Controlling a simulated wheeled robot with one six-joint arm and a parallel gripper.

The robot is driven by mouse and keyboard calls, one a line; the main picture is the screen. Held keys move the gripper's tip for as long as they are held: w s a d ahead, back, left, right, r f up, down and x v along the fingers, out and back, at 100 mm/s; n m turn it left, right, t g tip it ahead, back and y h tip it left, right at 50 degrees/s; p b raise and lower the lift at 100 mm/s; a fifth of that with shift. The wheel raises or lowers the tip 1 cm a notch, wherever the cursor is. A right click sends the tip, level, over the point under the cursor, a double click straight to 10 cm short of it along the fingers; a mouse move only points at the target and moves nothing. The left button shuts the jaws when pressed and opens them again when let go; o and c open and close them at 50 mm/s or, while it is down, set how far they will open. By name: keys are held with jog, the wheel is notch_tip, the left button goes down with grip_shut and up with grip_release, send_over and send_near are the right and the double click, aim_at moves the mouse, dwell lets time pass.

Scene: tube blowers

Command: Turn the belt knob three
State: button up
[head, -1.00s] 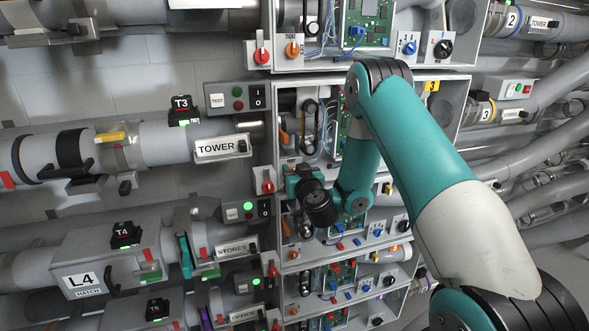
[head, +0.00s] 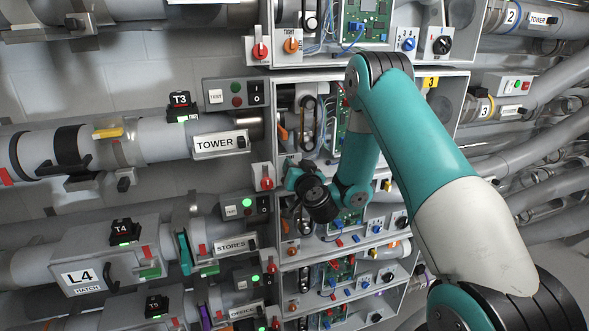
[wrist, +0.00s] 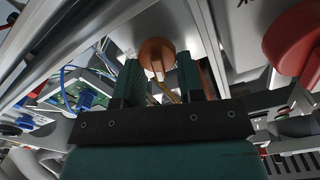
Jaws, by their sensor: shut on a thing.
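The orange belt knob (wrist: 157,54) shows in the wrist view between the tips of my gripper (wrist: 161,74). It is a round orange knob with a pale mark on its front. The two green fingers stand on either side of it, and my gripper is shut on it. In the head view, my wrist is in front of the bay marked 3 (head: 430,83), at its left side. It hides the knob and the fingertips there.
A red knob (wrist: 292,42) is close on the right in the wrist view; the head view shows a red knob (head: 266,183) left of my wrist. Bay three holds a belt (head: 307,122) and a green circuit board. Shelf edges and side walls are close around my gripper.

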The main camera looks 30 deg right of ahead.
jog(key=shift+s+d+f+m+b, duration=0.1)
jog(key=shift+d+f+m+b, duration=0.2)
jog(key=shift+m, duration=2.05)
jog(key=shift+f+m+b, duration=0.15)
jog(key=shift+m+b, duration=0.2)
jog(key=shift+m, duration=1.95)
jog(key=shift+s+d+f+m+b, duration=0.1)
jog(key=shift+d+f+m+b, duration=0.2)
jog(key=shift+m, duration=2.05)
jog(key=shift+a, duration=0.15)
jog(key=o, duration=0.6)
jog(key=shift+r, duration=0.1)
